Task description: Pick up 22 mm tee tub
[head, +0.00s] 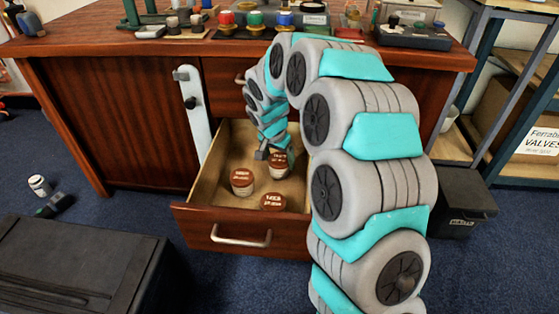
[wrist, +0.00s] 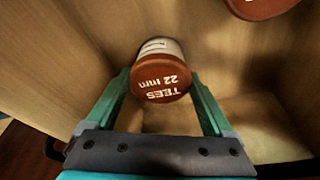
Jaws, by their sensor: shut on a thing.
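The 22 mm tee tub (wrist: 161,80) is a small round tub with a brown-red lid marked "TEES 22 mm" and a pale side. My gripper (wrist: 160,88) is shut on it, with one green finger on each side. In the head view the tub (head: 279,166) shows at the back right of the open drawer (head: 213,222), beside my gripper (head: 268,151). Whether the tub touches the drawer floor cannot be told.
Two similar brown-lidded tubs stand in the drawer, one at left (head: 242,181) and one near the front (head: 273,202). Another lid (wrist: 262,6) shows at the wrist view's top right. Drawer walls are close around. A crowded bench top (head: 120,42) lies above.

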